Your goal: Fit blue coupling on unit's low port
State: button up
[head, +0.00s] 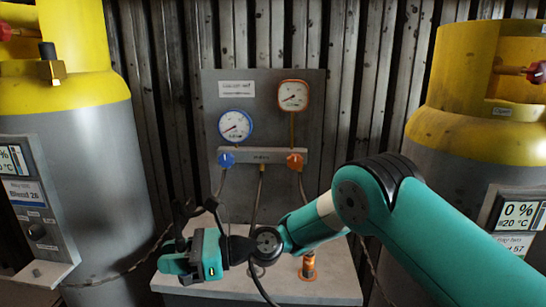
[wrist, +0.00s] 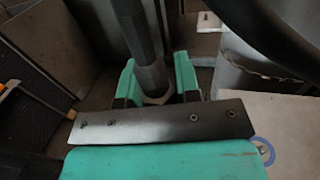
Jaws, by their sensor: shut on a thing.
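My gripper (wrist: 155,92) is shut on a grey metal hose coupling (wrist: 152,77) with a hex-shaped end and a dark stem rising from it. No blue shows on this piece, so I cannot tell its colour marking. In the head view my gripper (head: 196,257) is over the left part of the bench, and its fingers hide most of what it holds. A low port on a unit cannot be made out in either view.
The grey bench (head: 340,285) carries an orange-marked coupling (head: 308,267). A blue ring (wrist: 264,150) shows on a pale surface in the wrist view. A manifold (head: 262,156) with blue and orange knobs hangs behind. Large yellow-topped cylinders stand left (head: 85,150) and right (head: 470,125).

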jog(key=shift+s+a+r+p, duration=0.1)
jog(key=shift+a+r+p, duration=0.05)
jog(key=shift+r+p, duration=0.7)
jog(key=shift+s+a+r+p, duration=0.1)
jog(key=shift+s+r+p, duration=0.05)
jog(key=shift+r+p, duration=0.65)
jog(key=shift+s+a+r+p, duration=0.15)
jog(key=shift+r+p, duration=0.5)
jog(key=shift+r, duration=0.35)
